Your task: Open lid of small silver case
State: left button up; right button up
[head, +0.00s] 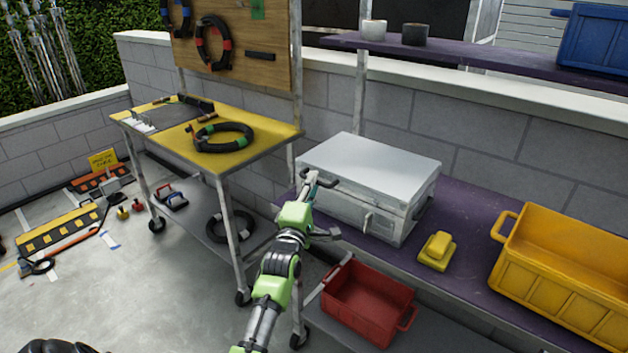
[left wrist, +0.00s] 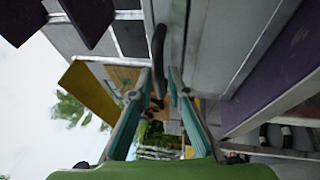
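The small silver case (head: 372,160) stands shut on the purple shelf in the head view, with a latch on its front. A dark handle (head: 322,184) sticks out near its front left corner. My left gripper (head: 311,186) is at this handle. In the left wrist view, the teal fingers (left wrist: 160,78) are apart, one on each side of the dark handle (left wrist: 158,45); I cannot tell whether they touch it. The case wall (left wrist: 205,45) runs close beside the right finger. My right gripper is not in view.
A yellow tool cart (head: 260,140) with cable coils stands left of the case. A yellow block (head: 437,250) and a yellow crate (head: 560,275) are to the right on the purple shelf (head: 470,225). A red crate (head: 367,303) sits below. A block wall is behind.

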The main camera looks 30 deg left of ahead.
pick_arm(q)
jog(key=shift+w+a+r, duration=0.15)
jog(key=shift+w+a, duration=0.05)
jog(key=shift+w, duration=0.35)
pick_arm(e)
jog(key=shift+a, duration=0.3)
pick_arm(q)
grip_shut()
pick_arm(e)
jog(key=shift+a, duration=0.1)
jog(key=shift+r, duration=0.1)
